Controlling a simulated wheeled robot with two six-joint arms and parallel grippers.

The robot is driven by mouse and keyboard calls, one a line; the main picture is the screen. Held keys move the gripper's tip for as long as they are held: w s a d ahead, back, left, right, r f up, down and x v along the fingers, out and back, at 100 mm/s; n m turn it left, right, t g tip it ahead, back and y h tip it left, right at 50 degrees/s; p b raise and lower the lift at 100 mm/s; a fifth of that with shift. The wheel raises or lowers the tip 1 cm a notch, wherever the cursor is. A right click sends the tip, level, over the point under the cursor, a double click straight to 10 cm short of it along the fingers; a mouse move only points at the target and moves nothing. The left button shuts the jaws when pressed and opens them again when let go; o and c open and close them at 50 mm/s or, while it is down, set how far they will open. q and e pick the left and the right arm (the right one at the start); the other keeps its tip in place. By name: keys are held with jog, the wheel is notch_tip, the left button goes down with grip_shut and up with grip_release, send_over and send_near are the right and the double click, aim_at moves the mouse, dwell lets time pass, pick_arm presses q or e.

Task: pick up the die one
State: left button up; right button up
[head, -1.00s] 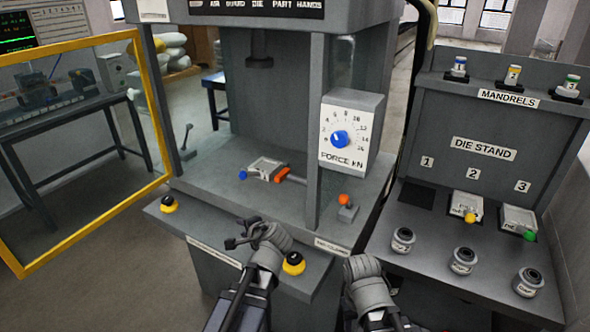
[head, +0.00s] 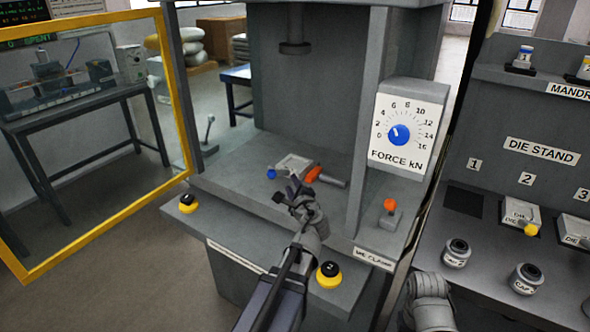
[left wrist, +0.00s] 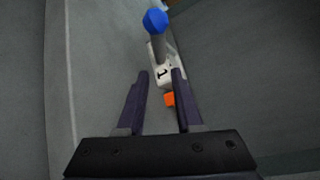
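Die one is a pale grey block with a blue ball on its handle (head: 272,174). It lies on the press bed, and its body is partly hidden behind my left gripper (head: 287,190) in the head view. In the left wrist view the blue ball (left wrist: 155,20) and the block marked 1 (left wrist: 163,73) are ahead, roughly in line with the gap between the fingers. My left gripper (left wrist: 158,80) is open and empty. Whether it touches the die cannot be told. Of my right arm only a grey wrist part shows at the bottom; its fingers do not show.
An orange-tipped clamp (head: 314,174) sits beside the die. The press column with the force dial (head: 400,134) and an orange-knobbed lever (head: 389,208) stand to the right. The yellow-framed guard (head: 168,95) is open at left. The die stand (head: 480,230) holds other dies and caps.

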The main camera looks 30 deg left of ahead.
aim_at(286, 174)
pick_arm(q)
jog(key=shift+b+x, duration=0.5)
jog(key=shift+x, duration=3.25)
jog(key=shift+s+r, duration=0.1)
jog(key=shift+c, duration=0.2)
grip_shut()
